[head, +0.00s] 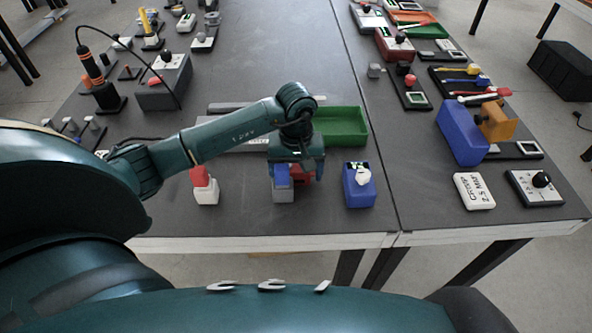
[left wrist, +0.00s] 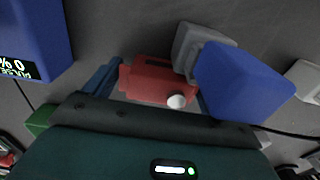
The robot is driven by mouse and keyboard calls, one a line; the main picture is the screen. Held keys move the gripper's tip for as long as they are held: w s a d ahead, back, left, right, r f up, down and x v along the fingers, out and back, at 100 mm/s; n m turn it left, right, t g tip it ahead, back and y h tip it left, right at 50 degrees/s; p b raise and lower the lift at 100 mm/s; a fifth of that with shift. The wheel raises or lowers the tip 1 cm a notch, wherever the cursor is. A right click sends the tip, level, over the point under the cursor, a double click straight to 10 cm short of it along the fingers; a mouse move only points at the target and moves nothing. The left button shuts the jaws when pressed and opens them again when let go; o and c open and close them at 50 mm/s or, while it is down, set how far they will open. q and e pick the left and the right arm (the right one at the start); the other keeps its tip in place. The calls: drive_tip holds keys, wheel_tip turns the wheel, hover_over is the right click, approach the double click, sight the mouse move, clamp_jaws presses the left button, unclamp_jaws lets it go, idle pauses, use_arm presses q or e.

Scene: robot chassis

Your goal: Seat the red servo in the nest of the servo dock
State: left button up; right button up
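The red servo (left wrist: 155,82), a red body with a round white knob, lies between the fingers of my left gripper (left wrist: 152,90) in the left wrist view. In the head view only a bit of the servo (head: 300,173) shows beneath my left gripper (head: 296,166). The fingers are at its two ends; I cannot tell whether they press on it. A blue block on a grey base (head: 282,185) stands close beside, also in the left wrist view (left wrist: 243,82). A blue box with a small display and white top piece (head: 359,186), probably the servo dock, stands to the right. My right gripper is out of view.
A red-and-white block (head: 204,187) stands to the left. A green tray (head: 342,126) and a grey plate (head: 245,146) lie behind my gripper. Tools and small devices line both sides. The table's front edge (head: 280,241) is near; the front strip is clear.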

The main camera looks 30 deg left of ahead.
use_arm(q)
drive_tip(key=o, duration=0.3)
